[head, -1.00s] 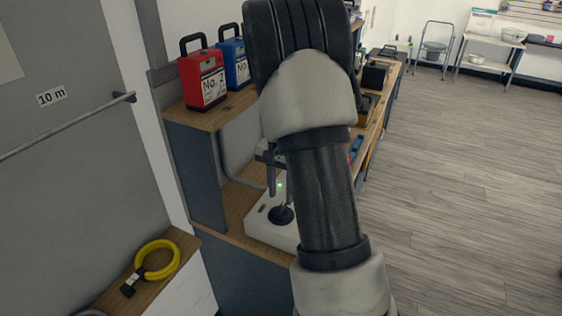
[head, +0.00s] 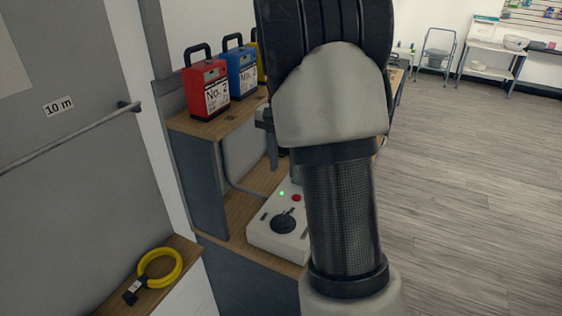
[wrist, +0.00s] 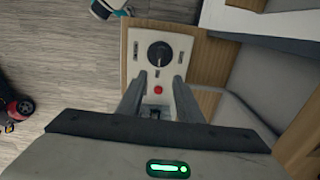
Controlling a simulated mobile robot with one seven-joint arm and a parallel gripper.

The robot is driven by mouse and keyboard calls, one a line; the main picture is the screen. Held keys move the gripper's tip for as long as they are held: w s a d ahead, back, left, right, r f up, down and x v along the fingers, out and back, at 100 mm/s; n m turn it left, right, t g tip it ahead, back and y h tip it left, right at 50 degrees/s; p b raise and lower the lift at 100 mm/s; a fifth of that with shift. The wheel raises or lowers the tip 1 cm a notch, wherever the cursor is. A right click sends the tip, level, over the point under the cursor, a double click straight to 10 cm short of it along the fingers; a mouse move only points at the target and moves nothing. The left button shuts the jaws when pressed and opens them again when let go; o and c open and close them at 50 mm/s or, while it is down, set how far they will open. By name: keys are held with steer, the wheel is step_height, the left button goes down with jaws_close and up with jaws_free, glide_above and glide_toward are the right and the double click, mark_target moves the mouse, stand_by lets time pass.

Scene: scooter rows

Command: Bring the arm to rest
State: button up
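My arm rises through the middle of the head view and hides much of the bench behind it. My gripper (wrist: 156,82) shows in the wrist view with its two fingers apart and nothing between them. Only a small part of it shows in the head view, beside the arm. Beyond the fingers is a white control box (head: 262,239) with a black knob (head: 284,222), a red button (head: 296,198) and a lit green lamp (head: 282,194). The red button also shows between the fingers in the wrist view (wrist: 158,90).
A red case (head: 206,88) marked No. 2 and a blue case (head: 240,72) stand on the upper shelf, a yellow one partly hidden behind. A yellow coiled cable (head: 160,268) lies on a low ledge at left. The floor (head: 470,200) at right is open.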

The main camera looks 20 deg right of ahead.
steer(key=s+a+r+n+t+p, duration=0.25)
steer(key=s+a+r, duration=0.25)
steer(key=r, duration=0.3)
steer(key=s+a+r+n+t+p, duration=0.1)
steer(key=s+a+r+n+p, duration=0.1)
steer(key=s, duration=0.7)
steer(key=s+a+r+n+t+p, duration=0.1)
steer(key=s+a+r+n+t, duration=0.1)
steer(key=s+a+r+n, duration=0.3)
steer(key=shift+s+a+r+n+p, duration=0.3)
steer(key=shift+s+a+n, duration=0.25)
steer(key=shift+s+a, duration=1)
steer(key=shift+s+d, duration=0.45)
